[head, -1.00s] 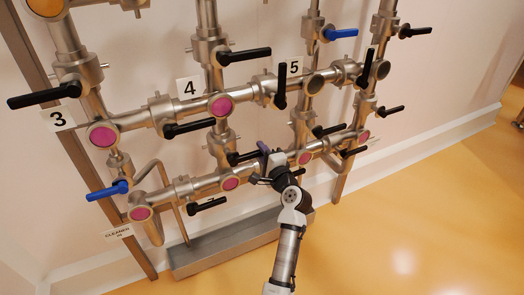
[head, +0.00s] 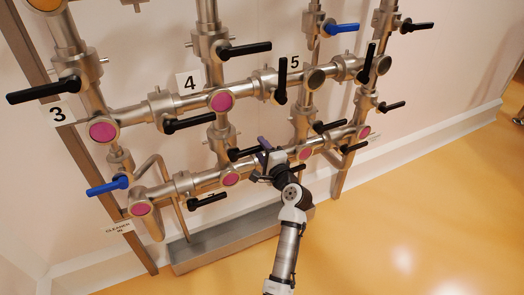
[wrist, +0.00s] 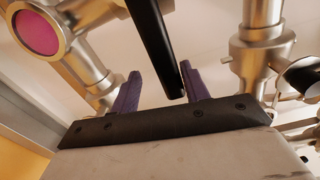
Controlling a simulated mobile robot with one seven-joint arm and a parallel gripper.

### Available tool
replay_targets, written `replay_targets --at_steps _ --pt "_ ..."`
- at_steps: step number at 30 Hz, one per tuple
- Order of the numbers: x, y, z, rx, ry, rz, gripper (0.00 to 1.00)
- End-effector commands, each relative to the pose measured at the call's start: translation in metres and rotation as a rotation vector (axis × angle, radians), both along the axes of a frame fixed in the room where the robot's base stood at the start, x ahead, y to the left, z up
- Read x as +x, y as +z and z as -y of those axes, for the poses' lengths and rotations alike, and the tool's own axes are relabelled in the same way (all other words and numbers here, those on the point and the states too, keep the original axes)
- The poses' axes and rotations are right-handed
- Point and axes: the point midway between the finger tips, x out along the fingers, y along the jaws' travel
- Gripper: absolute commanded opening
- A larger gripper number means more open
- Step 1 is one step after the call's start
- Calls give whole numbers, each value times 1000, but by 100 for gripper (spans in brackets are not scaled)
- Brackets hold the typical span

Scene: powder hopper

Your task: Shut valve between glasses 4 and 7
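Pink sight glass 4 (head: 221,100) is by the label 4. Below it on the same upright pipe is another pink glass (head: 229,177); its number is not readable. The valve between them has a black lever (head: 240,154) pointing right, across the pipe. My gripper (head: 264,150) is at the lever's free end. In the wrist view, a black lever (wrist: 152,35) reaches down between the two purple fingers of my gripper (wrist: 160,80). The fingers are apart, with a gap on the left; the lever's end is close to the right finger. Contact cannot be told.
Other black levers (head: 189,124) and a blue lever (head: 108,186) stick out of the pipework nearby. A lower pipe with a pink glass (head: 304,153) runs close to my gripper. A grey trough (head: 225,244) lies below. The yellow floor (head: 400,220) in front is clear.

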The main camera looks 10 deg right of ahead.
Motion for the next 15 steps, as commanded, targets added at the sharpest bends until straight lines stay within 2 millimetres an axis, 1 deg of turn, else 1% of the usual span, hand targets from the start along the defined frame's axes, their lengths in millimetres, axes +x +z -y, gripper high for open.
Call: replay_targets --at_steps 1,11,15 --pt "0 -3 2 1 -3 -5 42" --pt "0 -1 1 0 -3 -3 42" --pt "-6 -2 4 0 -4 0 42"
